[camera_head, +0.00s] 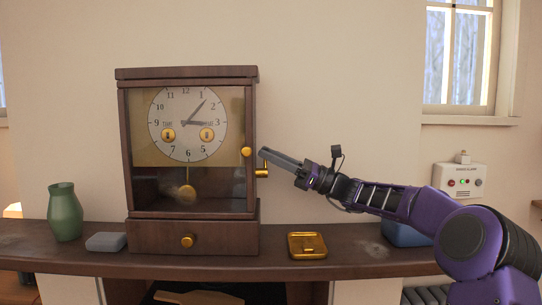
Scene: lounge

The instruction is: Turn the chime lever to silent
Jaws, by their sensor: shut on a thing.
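The wooden mantel clock (190,72) stands on the shelf left of centre, its dial (188,105) and pendulum (187,193) visible behind the front. A small brass lever (262,173) sticks out of the clock's right side, below the round brass knob (246,152) on the front's right edge. I take this lever for the chime lever; no marking beside it is readable. My gripper (265,155) reaches in from the right, its fingers closed at the top end of the lever. The fingertips partly hide that end.
A brass tray-like dish (307,246) lies on the shelf below my arm. A green vase (65,212) and a grey block (106,242) stand left of the clock. A blue object (405,234) sits behind my arm. A white wall box (460,181) hangs at right.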

